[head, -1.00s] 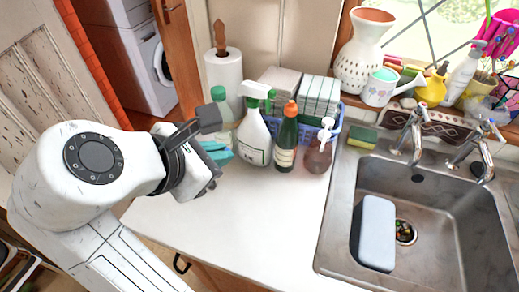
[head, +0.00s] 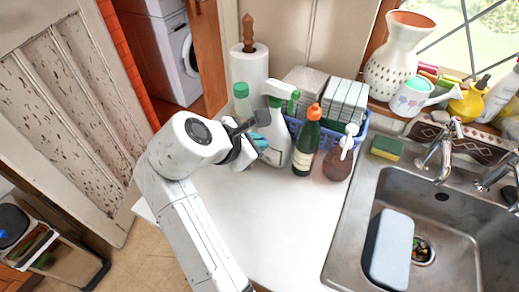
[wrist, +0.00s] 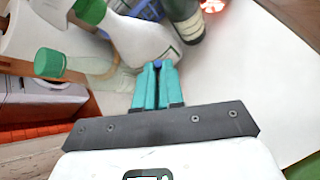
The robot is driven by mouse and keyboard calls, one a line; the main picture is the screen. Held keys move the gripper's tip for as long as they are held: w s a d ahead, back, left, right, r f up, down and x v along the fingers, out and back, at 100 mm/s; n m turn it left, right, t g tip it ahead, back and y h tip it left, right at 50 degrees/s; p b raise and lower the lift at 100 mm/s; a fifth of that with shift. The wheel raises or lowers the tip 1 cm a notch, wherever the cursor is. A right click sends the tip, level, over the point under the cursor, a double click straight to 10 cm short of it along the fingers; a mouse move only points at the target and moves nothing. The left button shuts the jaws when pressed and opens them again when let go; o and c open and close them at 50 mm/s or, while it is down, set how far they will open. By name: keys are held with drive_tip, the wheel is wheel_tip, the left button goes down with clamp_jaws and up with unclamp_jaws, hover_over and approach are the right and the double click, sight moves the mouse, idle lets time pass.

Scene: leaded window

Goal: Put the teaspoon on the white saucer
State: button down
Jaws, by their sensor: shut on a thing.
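My gripper (head: 260,142) is over the white counter, close to the bottles at its back; its teal fingers (wrist: 158,82) fill the middle of the wrist view. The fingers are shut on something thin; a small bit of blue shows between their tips. I cannot tell whether it is the teaspoon. I do not make out a spoon shape or a white saucer in any view.
A white spray bottle (head: 278,140), a green-capped bottle (head: 241,92), a dark green bottle (head: 306,145) and a brown pump bottle (head: 339,163) crowd the counter's back. The sink (head: 451,225) is right. The counter front (head: 265,225) is clear.

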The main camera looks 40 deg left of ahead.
drive_tip(key=shift+w+a+f+p, duration=0.1)
drive_tip(key=shift+w+f+p, duration=0.1)
drive_tip(key=shift+f, duration=0.6)
drive_tip(key=shift+w+a+f+p, duration=0.15)
drive_tip(key=shift+w+f, duration=0.1)
drive_tip(key=shift+f, duration=0.55)
drive_tip(key=shift+w+d+f+p, duration=0.1)
drive_tip(key=shift+w+f+p, duration=0.1)
drive_tip(key=shift+f, duration=0.6)
drive_tip(key=c, duration=1.2)
unclamp_jaws()
drive_tip(key=shift+f, duration=0.1)
drive_tip(key=shift+c, duration=0.2)
drive_tip(key=shift+a, duration=0.1)
drive_tip(key=b+v, duration=0.1)
drive_tip(key=v, duration=1.1)
